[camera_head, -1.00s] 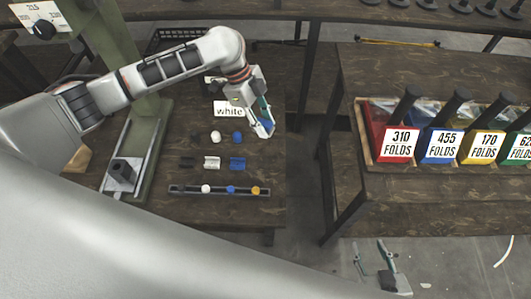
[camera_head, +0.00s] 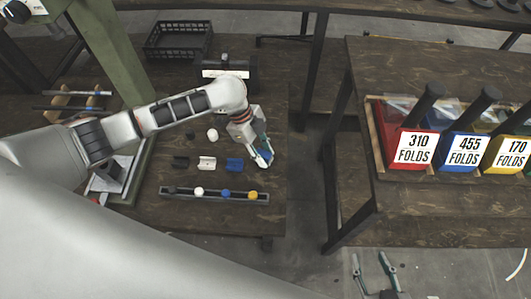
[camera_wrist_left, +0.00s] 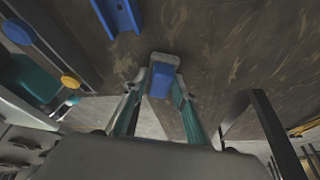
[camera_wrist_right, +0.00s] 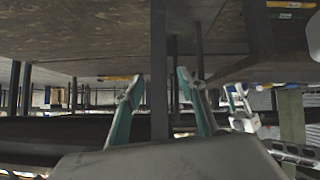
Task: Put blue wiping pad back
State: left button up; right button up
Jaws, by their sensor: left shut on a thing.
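My left gripper (camera_head: 264,158) is shut on the blue wiping pad, a small grey-and-white piece with a blue face. In the left wrist view the pad (camera_wrist_left: 161,82) sits between the fingertips. In the head view the gripper is over the right part of the left table, just right of the blue cradle (camera_head: 234,164). That cradle also shows at the top of the left wrist view (camera_wrist_left: 120,14). A white cradle (camera_head: 206,163) and a black cradle (camera_head: 181,162) stand left of it. My right gripper (camera_head: 379,272) is open and empty, low over the floor.
A rack (camera_head: 210,198) with white, blue and yellow knobs lies in front of the cradles. A white ball (camera_head: 212,134) and a dark piece (camera_head: 190,133) lie behind. A black crate (camera_head: 178,40) is at the back. The right table holds coloured bins (camera_head: 410,148).

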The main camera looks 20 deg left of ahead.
pick_arm(q)
jog(key=shift+f, duration=0.4)
jog(key=shift+r, duration=0.15)
jog(key=o, duration=1.1)
jog(key=shift+f, duration=0.2)
jog(key=shift+c, duration=0.2)
jog(key=shift+r, duration=0.15)
pick_arm(e)
jog(key=shift+w+r, duration=0.25)
jog(key=shift+w, duration=0.05)
